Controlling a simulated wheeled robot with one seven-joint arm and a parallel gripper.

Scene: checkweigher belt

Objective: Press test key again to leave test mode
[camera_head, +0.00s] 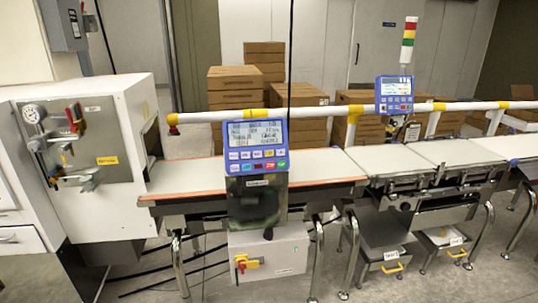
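A blue control panel (255,147) with a lit screen (256,133) stands in front of the belt at the middle of the camera_head view. Two rows of small keys lie below its screen: pale ones, some blue, and red and green ones at the lower right. The key labels and the screen text are too small to read, so I cannot tell which is the test key. A second, smaller blue panel (394,94) with a screen and keys stands farther back at the right. My gripper is not in view.
A pale conveyor belt (195,175) runs behind the near panel to weighing sections (455,152) at the right. A white guard rail (330,110) lies behind. A white machine (128,130) stands left. A box with a red-yellow switch (246,263) sits below the panel.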

